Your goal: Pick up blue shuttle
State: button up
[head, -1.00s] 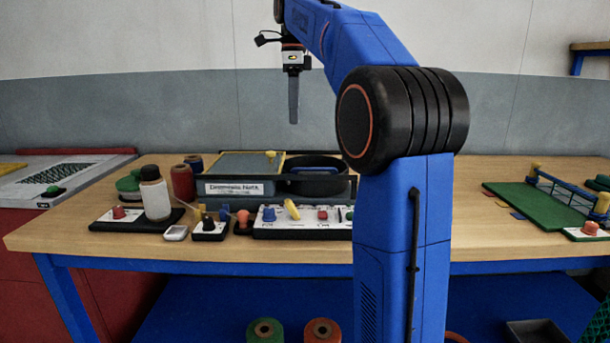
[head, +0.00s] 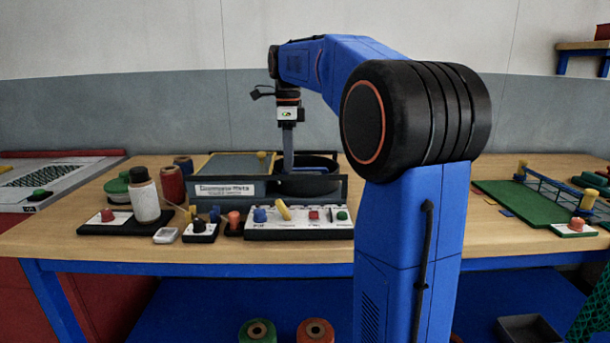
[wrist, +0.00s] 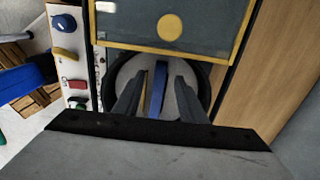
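The blue shuttle (wrist: 157,85) shows in the wrist view as a narrow blue bar inside a round black-rimmed dish (wrist: 205,88) with a grey inside. My gripper (wrist: 158,90) is above it, with one grey finger on each side of the shuttle. The fingers look open, with gaps between them and the shuttle. In the head view, my gripper (head: 288,168) points straight down into the black dish (head: 318,186) at the back of the bench.
A grey box with a yellow-edged lid (head: 232,166) stands directly left of the dish. A white control panel (head: 300,225) with knobs is in front. A white bottle (head: 145,198) and spools are farther left. A green board (head: 520,203) lies at the right.

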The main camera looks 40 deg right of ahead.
jog(key=shift+f, duration=1.05)
grip_shut()
